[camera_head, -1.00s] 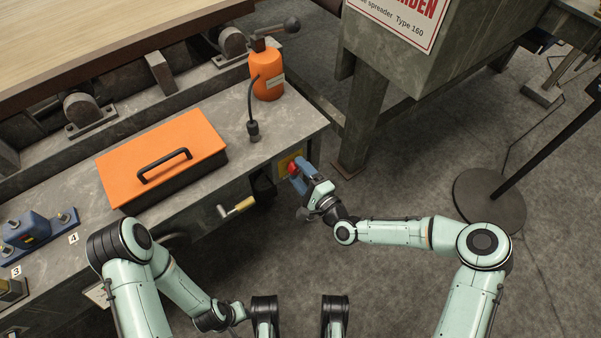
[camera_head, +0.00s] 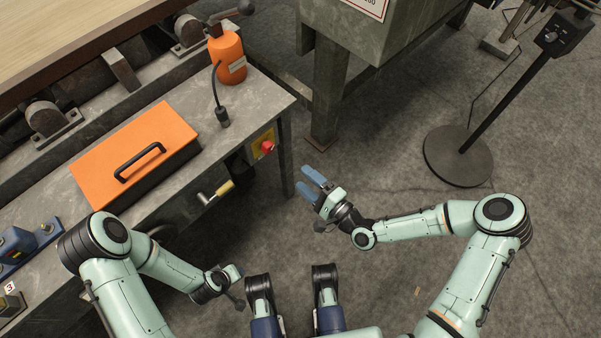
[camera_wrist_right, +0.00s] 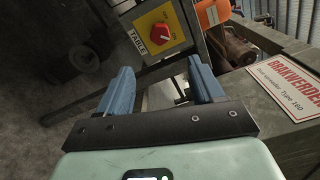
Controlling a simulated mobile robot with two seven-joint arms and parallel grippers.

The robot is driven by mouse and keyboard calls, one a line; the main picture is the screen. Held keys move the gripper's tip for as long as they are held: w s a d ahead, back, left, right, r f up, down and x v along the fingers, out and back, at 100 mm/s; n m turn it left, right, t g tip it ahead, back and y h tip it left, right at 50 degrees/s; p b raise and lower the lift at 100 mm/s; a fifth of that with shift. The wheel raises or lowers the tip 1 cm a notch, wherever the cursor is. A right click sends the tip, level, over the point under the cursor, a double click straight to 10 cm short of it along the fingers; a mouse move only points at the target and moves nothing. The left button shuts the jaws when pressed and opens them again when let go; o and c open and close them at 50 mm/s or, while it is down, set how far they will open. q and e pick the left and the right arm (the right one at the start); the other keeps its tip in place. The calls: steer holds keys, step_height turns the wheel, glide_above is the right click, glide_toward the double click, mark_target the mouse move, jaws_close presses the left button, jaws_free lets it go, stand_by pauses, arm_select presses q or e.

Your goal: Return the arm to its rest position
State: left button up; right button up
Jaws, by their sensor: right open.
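My right gripper (camera_head: 306,180) is open and empty, with its blue fingers apart in the air over the floor. In the right wrist view its two fingers (camera_wrist_right: 158,66) also stand apart with nothing between them. It is clear of the red knob (camera_head: 266,147) on the yellow plate at the bench end. The knob (camera_wrist_right: 162,33) shows beyond the fingers in the wrist view, beside a label reading TABLE. My right arm is bent, with its forearm reaching left. My left gripper (camera_head: 234,275) is low at the picture's centre left, and its fingers are too unclear to read.
The bench (camera_head: 262,100) carries an orange lidded box (camera_head: 130,155) and an orange bottle (camera_head: 229,60). A crank handle (camera_head: 217,193) sticks out from its front. A grey machine (camera_head: 400,50) stands behind, and a round stand base (camera_head: 458,156) is at right. Floor between is open.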

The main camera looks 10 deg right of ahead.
stand_by(0.5)
